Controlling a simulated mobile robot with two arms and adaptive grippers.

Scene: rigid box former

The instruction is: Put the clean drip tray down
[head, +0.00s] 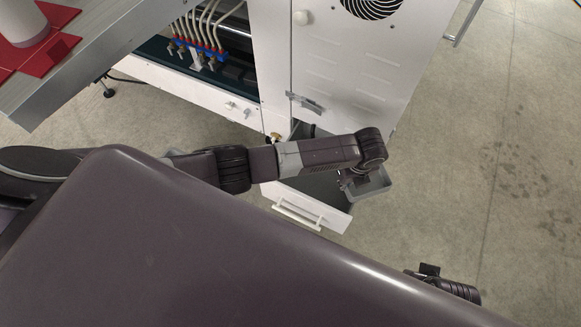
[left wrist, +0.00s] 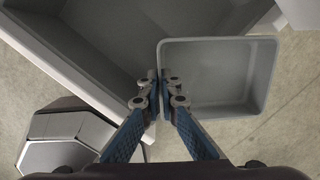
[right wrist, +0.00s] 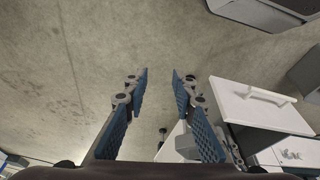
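The drip tray (head: 374,189) is a small grey rectangular pan. In the left wrist view the tray (left wrist: 214,75) looks empty inside. My left gripper (left wrist: 158,82) is shut on its left wall, and the tray hangs beside an open drawer. The left gripper (head: 350,180) is partly hidden under its wrist in the head view. The drawer (head: 303,204) has a white front with a bar handle, and its grey inside (left wrist: 95,45) shows in the left wrist view. My right gripper (right wrist: 159,80) is open and empty above the floor.
The white machine cabinet (head: 345,75) with a fan and latch stands behind the drawer. A table (head: 70,75) with a red part is at upper left. A grey angular object (left wrist: 62,145) is at lower left in the left wrist view. Concrete floor (head: 480,170) is clear at right.

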